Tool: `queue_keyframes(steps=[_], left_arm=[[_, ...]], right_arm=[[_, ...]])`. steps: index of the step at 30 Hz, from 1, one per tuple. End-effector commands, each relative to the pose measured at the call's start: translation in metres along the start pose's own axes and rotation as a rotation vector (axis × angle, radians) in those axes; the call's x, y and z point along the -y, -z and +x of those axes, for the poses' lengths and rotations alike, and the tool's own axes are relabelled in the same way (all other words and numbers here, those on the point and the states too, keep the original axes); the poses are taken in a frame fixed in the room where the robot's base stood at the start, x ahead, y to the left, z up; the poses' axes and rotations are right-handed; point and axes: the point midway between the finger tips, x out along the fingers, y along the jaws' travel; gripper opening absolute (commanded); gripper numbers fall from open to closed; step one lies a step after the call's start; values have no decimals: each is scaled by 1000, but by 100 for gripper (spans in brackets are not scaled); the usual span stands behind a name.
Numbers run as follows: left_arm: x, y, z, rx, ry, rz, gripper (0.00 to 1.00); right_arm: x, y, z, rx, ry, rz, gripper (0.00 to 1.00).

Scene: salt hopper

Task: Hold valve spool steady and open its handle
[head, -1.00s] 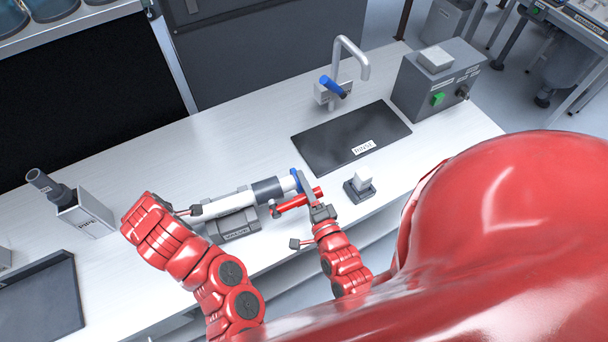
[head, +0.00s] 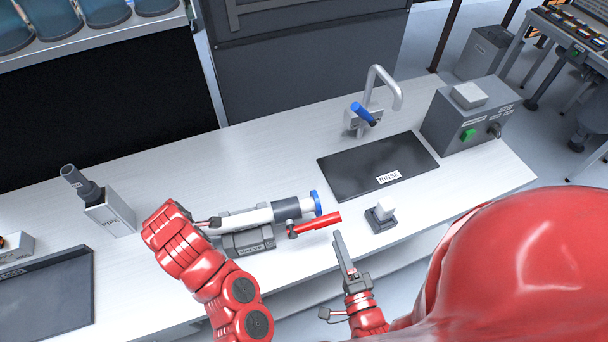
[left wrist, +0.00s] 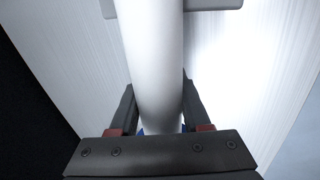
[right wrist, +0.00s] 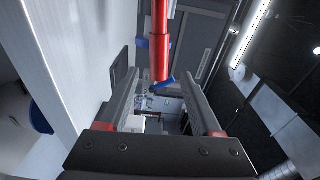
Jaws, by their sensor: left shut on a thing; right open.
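The valve spool (head: 249,217) is a white pipe with a dark grey section and a blue end, lying in a grey cradle (head: 249,241). Its red handle (head: 321,223) points right, roughly along the pipe. My left gripper (head: 207,223) is shut on the pipe's left end; in the left wrist view the white pipe (left wrist: 153,60) runs between its fingers. My right gripper (head: 341,246) is open and empty, just below and right of the handle's tip, apart from it. In the right wrist view the handle (right wrist: 161,42) shows beyond the fingers.
A small white-topped block (head: 381,216) stands close right of my right gripper. Behind are a black rinse mat (head: 370,165), a tap with a blue lever (head: 363,114) and a grey control box (head: 465,120). A grey holder (head: 110,212) and tray (head: 50,300) are at left.

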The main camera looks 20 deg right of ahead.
Motion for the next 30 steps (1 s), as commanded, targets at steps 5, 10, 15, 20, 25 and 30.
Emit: queue_keyframes(steps=[5, 10, 15, 20, 25, 30], left_arm=[[-1, 0, 0, 1, -2, -1, 0], [-1, 0, 0, 1, -2, -1, 0], [-1, 0, 0, 1, -2, -1, 0], [-1, 0, 0, 1, -2, -1, 0], [-1, 0, 0, 1, -2, -1, 0], [-1, 0, 0, 1, -2, -1, 0]], right_arm=[[-1, 0, -14, 2, -4, 0, 66], [0, 0, -14, 0, -2, 0, 66], [0, 1, -14, -1, 0, -11, 50], [3, 4, -15, -19, 36, -198, 21], [9, 8, -21, -68, 107, -658, 0], [17, 4, -30, -138, 183, -1141, 0]])
